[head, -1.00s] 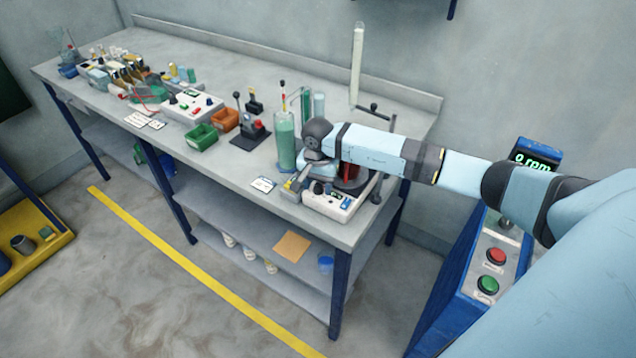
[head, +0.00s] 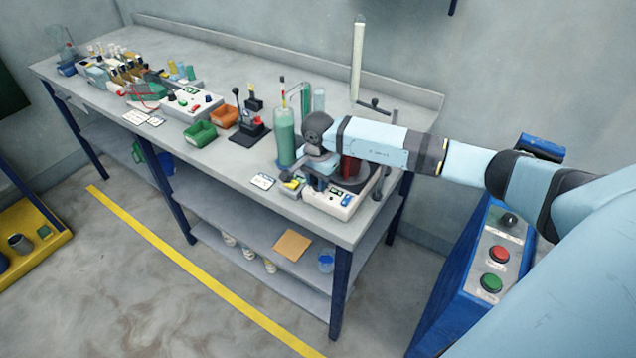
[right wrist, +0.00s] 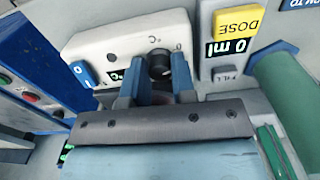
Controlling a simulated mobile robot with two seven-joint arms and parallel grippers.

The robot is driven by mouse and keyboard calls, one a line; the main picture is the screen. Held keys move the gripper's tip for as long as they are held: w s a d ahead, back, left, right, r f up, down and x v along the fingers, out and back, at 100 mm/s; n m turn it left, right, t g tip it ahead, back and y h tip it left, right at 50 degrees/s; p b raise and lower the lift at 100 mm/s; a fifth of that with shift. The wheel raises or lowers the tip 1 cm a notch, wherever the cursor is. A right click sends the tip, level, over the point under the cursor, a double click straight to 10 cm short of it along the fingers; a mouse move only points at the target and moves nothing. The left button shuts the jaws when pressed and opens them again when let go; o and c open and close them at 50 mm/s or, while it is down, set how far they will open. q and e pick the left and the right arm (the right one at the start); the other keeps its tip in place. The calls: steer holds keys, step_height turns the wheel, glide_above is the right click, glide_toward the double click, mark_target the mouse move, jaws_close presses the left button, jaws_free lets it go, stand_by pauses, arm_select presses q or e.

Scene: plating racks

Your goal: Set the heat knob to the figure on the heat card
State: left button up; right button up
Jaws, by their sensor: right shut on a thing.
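The heat knob (right wrist: 159,65) is a small dark round knob on the white front panel of the hot plate (right wrist: 115,42), seen upside down in the right wrist view. My right gripper (right wrist: 159,84) is shut on it, with one blue finger on each side. A finger partly covers the small black display beside the knob, so its figure cannot be read. In the head view the hot plate (head: 342,212) stands at the bench's near right end, and my gripper hides the knob. A white card (head: 262,181) lies left of it, too small to read. My left gripper is not in view.
A dosing unit with a yellow DOSE label (right wrist: 239,20) stands close beside the hot plate. A green cylinder (head: 285,137) stands behind it. A metal stand (head: 385,160) is at the right. A blue cabinet with push buttons (head: 497,255) stands beside the bench.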

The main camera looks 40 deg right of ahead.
steer(key=m+b, duration=0.2)
steer(key=m, duration=0.3)
steer(key=shift+f+m, duration=0.1)
steer(key=shift+m, duration=0.2)
steer(key=m+b, duration=0.1)
steer(key=m, duration=0.2)
steer(key=shift+m, duration=0.3)
steer(key=shift+m+b, duration=0.4)
steer(key=shift+m, duration=1.2)
steer(key=o, duration=0.9)
steer(key=shift+r, duration=0.2)
steer(key=shift+w+d, duration=0.1)
